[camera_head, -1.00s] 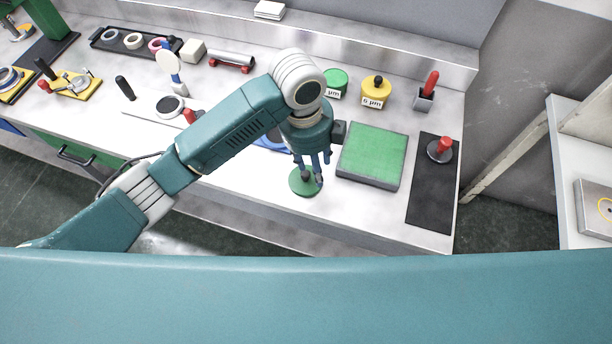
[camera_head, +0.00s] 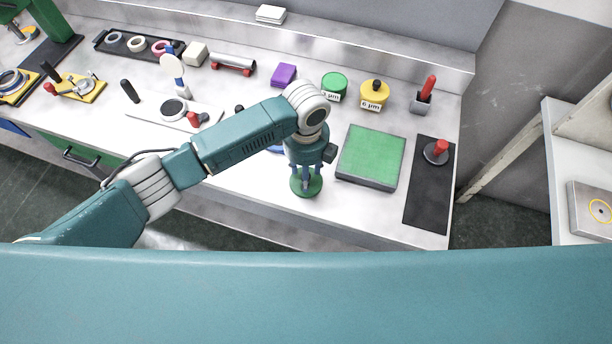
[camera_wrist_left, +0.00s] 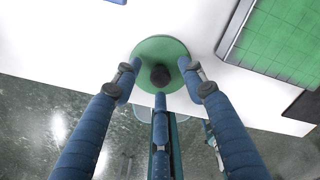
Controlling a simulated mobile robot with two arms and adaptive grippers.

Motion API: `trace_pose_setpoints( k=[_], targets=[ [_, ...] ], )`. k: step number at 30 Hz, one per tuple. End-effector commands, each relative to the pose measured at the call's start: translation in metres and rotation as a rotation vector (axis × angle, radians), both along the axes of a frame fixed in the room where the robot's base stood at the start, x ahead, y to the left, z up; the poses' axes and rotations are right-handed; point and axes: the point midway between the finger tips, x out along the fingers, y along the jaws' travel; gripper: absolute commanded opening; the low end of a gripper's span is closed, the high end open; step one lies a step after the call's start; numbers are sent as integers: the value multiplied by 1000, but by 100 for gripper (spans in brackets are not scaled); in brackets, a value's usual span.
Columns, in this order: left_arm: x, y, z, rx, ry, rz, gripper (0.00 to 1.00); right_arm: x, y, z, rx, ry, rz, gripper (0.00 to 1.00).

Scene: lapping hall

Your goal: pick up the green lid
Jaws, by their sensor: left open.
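The green lid (camera_head: 306,185) is a round disc lying on the bench near its front edge, left of the green plate. The left wrist view shows the lid (camera_wrist_left: 178,48) with a dark knob (camera_wrist_left: 160,76) at its middle. My left gripper (camera_head: 306,184) points down over the lid and partly hides it. In the left wrist view my left gripper's (camera_wrist_left: 160,80) blue fingers are open and spread around the knob, with a gap to it. I cannot tell whether the fingertips touch the lid. My right gripper is not in view.
The square green plate (camera_head: 371,156) stands close right of the lid. A black mat (camera_head: 428,205) with a red-knobbed weight (camera_head: 437,151) lies farther right. Green (camera_head: 334,86) and yellow (camera_head: 375,94) jars stand behind. The bench's front edge is close to the lid.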

Motion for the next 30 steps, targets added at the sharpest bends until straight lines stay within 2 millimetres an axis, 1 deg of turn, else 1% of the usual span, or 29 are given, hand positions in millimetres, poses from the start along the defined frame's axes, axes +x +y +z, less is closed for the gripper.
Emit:
trace_pose_setpoints(
  k=[3, 10, 11, 12, 14, 16, 17, 26, 30],
  targets=[
    [0, 0, -10, 0, 1, 1, 42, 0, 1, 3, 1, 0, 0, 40],
    [0, 0, -13, -1, 0, 0, 42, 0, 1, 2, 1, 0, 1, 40],
    [0, 0, -13, -1, 0, 0, 38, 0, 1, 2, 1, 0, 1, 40],
    [0, 0, -12, -1, 0, 0, 30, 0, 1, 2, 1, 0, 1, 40],
    [0, 0, -12, -1, 0, 0, 18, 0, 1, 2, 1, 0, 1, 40],
    [0, 0, -12, -1, 0, 0, 4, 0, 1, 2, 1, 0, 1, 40],
    [0, 0, -12, -1, 0, 0, 0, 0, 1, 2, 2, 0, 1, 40],
    [0, 0, -12, 0, -1, 0, 0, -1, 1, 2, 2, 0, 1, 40],
    [1, -1, -6, -2, -2, 0, 0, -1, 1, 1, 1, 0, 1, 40]
  ],
)
